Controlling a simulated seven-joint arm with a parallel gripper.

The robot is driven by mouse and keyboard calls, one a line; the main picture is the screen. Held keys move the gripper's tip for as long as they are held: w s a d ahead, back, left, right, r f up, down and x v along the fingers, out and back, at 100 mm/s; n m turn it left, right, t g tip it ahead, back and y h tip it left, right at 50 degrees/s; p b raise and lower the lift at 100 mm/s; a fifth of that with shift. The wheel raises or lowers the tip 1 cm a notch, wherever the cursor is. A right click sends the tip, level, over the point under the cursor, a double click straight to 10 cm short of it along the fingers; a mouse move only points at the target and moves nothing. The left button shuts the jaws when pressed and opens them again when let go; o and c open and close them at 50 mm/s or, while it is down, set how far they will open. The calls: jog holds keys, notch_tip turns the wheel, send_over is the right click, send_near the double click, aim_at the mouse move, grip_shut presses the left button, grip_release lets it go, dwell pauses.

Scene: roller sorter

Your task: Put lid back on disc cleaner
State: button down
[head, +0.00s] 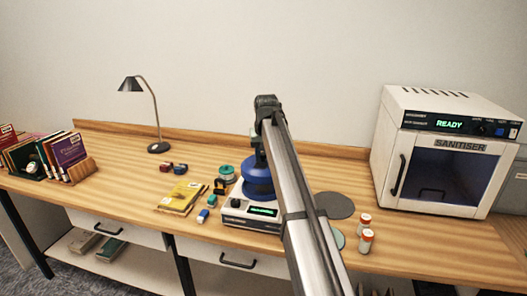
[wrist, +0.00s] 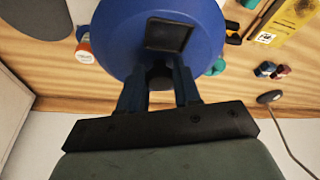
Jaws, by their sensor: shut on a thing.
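The disc cleaner (head: 236,217) is a white box with a lit green display, standing near the bench's front edge. Its blue round lid (head: 257,187) is at the top of the cleaner, partly hidden by my arm. I cannot tell whether the lid rests on the cleaner or is slightly above it. My gripper (wrist: 160,82) is shut on the lid's dark knob. In the wrist view the lid (wrist: 115,40) fills the upper middle, with a dark square on its surface, and hides the cleaner below.
A white sanitiser (head: 455,150) reading READY stands at the right. A yellow packet (head: 181,197), small items and a lamp (head: 157,147) are left. Books (head: 68,150) stand far left.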

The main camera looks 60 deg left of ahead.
aim_at(264, 163)
jog(key=shift+f, duration=2.2)
jog(key=shift+f, duration=0.15)
dwell(0.5)
jog(key=c, duration=0.7)
grip_release()
jog(key=shift+o, duration=0.4)
jog(key=o, duration=0.4)
jog(key=shift+r, duration=3.5)
